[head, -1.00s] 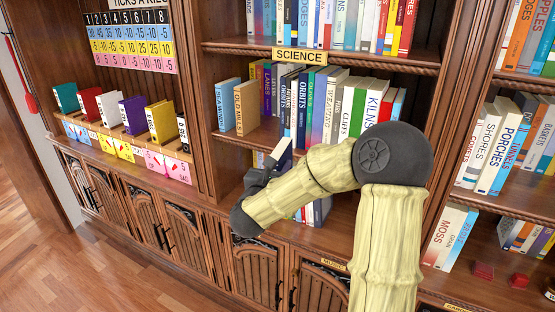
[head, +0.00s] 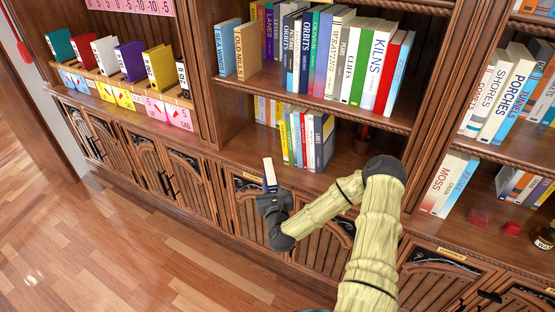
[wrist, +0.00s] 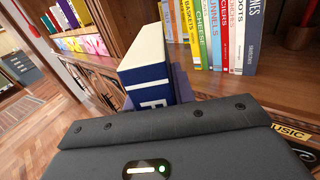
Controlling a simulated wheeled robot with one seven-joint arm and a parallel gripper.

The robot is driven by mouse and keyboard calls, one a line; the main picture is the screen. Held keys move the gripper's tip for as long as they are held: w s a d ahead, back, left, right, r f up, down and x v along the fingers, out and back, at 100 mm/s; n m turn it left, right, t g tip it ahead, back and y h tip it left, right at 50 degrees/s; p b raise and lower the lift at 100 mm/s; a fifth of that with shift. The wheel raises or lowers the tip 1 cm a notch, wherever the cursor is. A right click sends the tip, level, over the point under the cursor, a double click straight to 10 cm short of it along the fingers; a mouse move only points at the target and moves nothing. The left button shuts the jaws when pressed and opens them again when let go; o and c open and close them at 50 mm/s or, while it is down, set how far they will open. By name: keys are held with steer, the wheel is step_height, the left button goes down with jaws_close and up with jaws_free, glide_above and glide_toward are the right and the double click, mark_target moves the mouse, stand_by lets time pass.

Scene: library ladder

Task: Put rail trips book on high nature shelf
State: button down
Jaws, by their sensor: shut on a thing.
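My gripper (head: 270,196) is shut on a blue and white book (head: 269,173) and holds it upright in front of the lower cabinet doors, below the shelf of small books. In the wrist view the held book (wrist: 150,70) shows a blue spine with a white band, and white page edges. Only the top of one white letter shows at the gripper's edge, so I cannot read its title. The gripper's fingers are mostly hidden in the wrist view. No shelf label reading nature is in view.
Small books (head: 305,140) stand on the low shelf behind the held book. Coloured books (head: 130,60) stand on a ledge at left. More books (head: 510,90) stand at right. The wooden floor (head: 120,230) is clear.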

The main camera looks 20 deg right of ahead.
steer(key=s+a+f+n+y, duration=0.2)
steer(key=s+a+f+y, duration=0.1)
steer(key=s+a+f, duration=0.4)
step_height(320, 180, down, 2)
steer(key=shift+a+f+t, duration=0.1)
steer(key=shift+a+t, duration=0.1)
steer(key=shift+t, duration=0.1)
